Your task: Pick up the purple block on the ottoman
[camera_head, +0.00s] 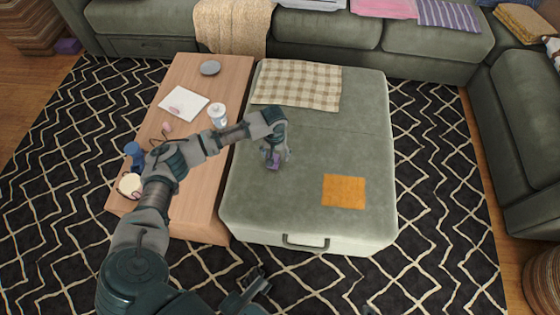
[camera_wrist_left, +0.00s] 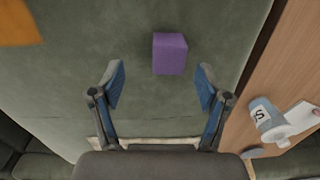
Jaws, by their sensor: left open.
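The purple block (camera_head: 273,165) sits on the green ottoman (camera_head: 300,222), toward its left side. In the left wrist view the block (camera_wrist_left: 169,53) lies ahead of the open fingers, a little right of the middle between them, and touches neither finger. My left gripper (camera_head: 274,155) is above the ottoman at the block and partly hides it in the head view. In the left wrist view the gripper (camera_wrist_left: 160,84) is open and empty.
An orange cloth (camera_head: 344,191) and a checkered cloth (camera_head: 297,84) lie on the ottoman. A wooden table (camera_head: 190,215) stands beside it with a white mug (camera_head: 217,116), a paper (camera_head: 184,103), a grey disc (camera_head: 210,68) and a blue item (camera_head: 133,151). A green sectional (camera_head: 330,28) borders the back.

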